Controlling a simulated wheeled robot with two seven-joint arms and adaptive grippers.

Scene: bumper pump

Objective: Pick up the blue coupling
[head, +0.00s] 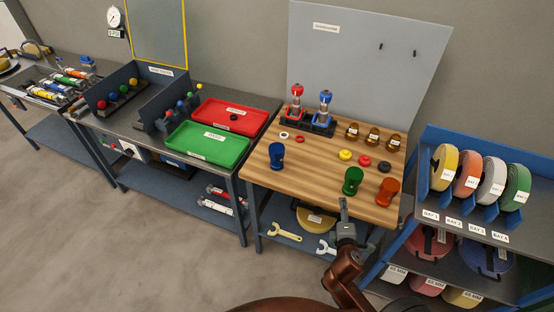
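The blue coupling (277,156) stands upright on the left part of the wooden bench top (312,174), near its front left edge. A green coupling (352,181) and an orange coupling (387,191) stand on the same top to the right. My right gripper (343,206) is at the bench's front edge, just below the green coupling and well right of the blue one. Its fingers are seen edge-on and small, so their opening does not show. My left gripper is not in view.
A black stand (310,126) holds red-topped and blue-topped fittings behind the blue coupling. Several small rings and brass parts lie across the bench. A green tray (208,148) and red tray (230,115) are on the left table. A hose rack (468,225) stands right.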

